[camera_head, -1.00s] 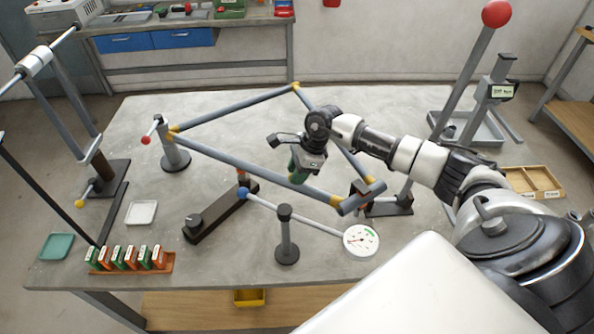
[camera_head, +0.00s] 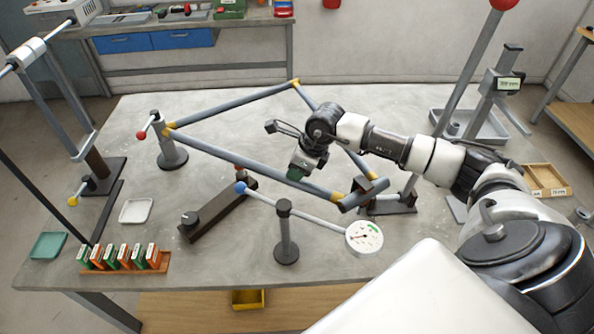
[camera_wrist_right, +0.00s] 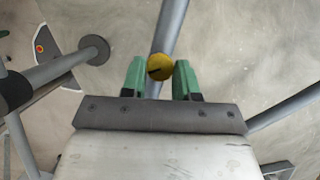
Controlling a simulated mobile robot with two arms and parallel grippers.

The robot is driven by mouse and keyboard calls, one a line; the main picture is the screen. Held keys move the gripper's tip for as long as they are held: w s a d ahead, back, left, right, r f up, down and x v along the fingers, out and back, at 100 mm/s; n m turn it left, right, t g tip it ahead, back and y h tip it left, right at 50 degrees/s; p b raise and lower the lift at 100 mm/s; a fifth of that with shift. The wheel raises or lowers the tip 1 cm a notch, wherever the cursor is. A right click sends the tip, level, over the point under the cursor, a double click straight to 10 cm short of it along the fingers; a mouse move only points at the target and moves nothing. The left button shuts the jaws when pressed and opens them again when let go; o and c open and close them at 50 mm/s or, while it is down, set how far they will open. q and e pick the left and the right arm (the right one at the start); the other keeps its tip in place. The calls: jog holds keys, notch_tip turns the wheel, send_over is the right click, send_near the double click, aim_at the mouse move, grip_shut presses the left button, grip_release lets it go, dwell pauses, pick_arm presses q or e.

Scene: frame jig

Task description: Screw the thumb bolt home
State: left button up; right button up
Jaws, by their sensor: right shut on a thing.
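The frame (camera_head: 230,160) is made of grey-blue tubes with yellow joints and stands on posts above the table. My right gripper (camera_head: 296,177) is over the frame's near long tube, pointing down. In the right wrist view, its two green fingers (camera_wrist_right: 160,72) are on either side of a round yellow bolt head (camera_wrist_right: 160,66) with a dark line across it, and are shut on it. A grey tube runs past beneath the bolt head. In the head view the gripper hides the bolt head. The bolt's shank and depth cannot be seen. My left gripper is not in view.
A blue-tipped rod with a white dial (camera_head: 364,238) stands on a post in front of the frame. A dark clamp base (camera_head: 217,210) lies left of it. Several green and orange blocks sit in a rack (camera_head: 152,268) at front left. A white tray (camera_head: 136,211) is nearby.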

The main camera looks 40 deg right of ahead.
jog(key=shift+r+m, duration=0.1)
jog(key=shift+m, duration=0.3)
jog(key=o, duration=0.9)
jog(key=shift+o, duration=0.2)
jog(key=shift+s+d+r+b, duration=0.15)
jog(key=shift+r+b, duration=0.25)
jog(key=shift+b, duration=0.05)
jog(key=b+v, duration=0.2)
jog(key=v, duration=0.7)
jog(key=shift+s+r, duration=0.2)
jog(key=shift+r, duration=0.2)
